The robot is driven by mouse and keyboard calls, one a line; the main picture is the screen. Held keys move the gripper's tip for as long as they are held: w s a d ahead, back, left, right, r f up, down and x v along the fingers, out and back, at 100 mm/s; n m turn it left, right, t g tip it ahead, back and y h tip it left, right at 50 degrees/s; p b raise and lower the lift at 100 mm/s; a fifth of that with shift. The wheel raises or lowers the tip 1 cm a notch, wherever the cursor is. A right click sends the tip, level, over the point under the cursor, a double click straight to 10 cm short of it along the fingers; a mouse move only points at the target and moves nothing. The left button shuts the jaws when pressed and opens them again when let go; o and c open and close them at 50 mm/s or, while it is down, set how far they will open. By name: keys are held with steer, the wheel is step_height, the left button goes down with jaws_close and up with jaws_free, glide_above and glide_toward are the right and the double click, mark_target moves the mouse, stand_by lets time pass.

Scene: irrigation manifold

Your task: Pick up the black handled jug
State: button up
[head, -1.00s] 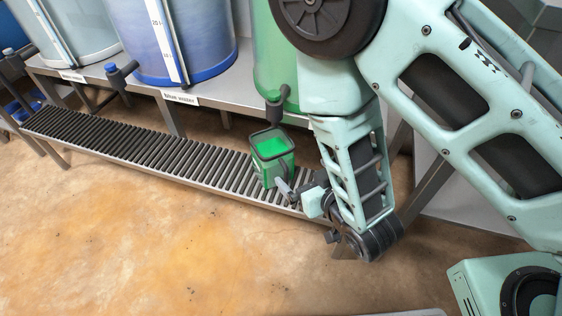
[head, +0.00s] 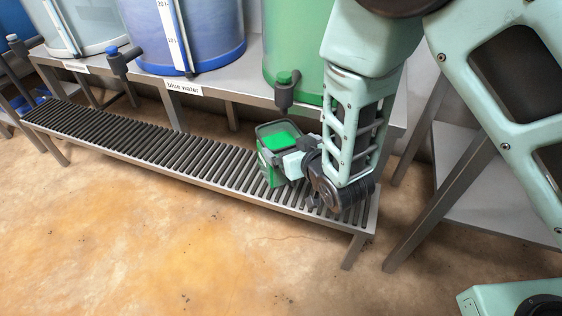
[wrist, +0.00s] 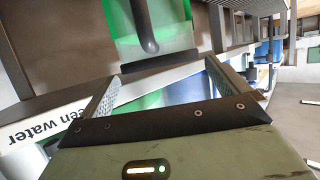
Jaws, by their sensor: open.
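The jug (head: 268,165) is a clear-sided vessel with green liquid and a dark rim, standing upright on the slatted rack in the head view. Its black handle (wrist: 143,22) shows at the top of the wrist view, in front of the green jug body (wrist: 178,22). My gripper (head: 280,158) is at the jug's right side in the head view and partly covers it. In the wrist view my gripper (wrist: 162,72) is open, its two fingers spread to either side of the handle's line. The handle appears ahead of the fingertips; contact cannot be told.
A green tank (head: 292,60) with a tap (head: 285,90) stands just above and behind the jug. A blue tank (head: 185,35) labelled blue water is to its left. The slatted rack (head: 130,145) is otherwise clear; open floor (head: 150,240) lies in front.

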steer(key=b+x, duration=0.2)
steer(key=x, duration=0.3)
steer(key=shift+w+a+b, duration=0.1)
steer(key=shift+w+b, duration=0.15)
steer(key=shift+b, duration=0.1)
steer(key=c, duration=1.7)
steer(key=shift+r, duration=0.1)
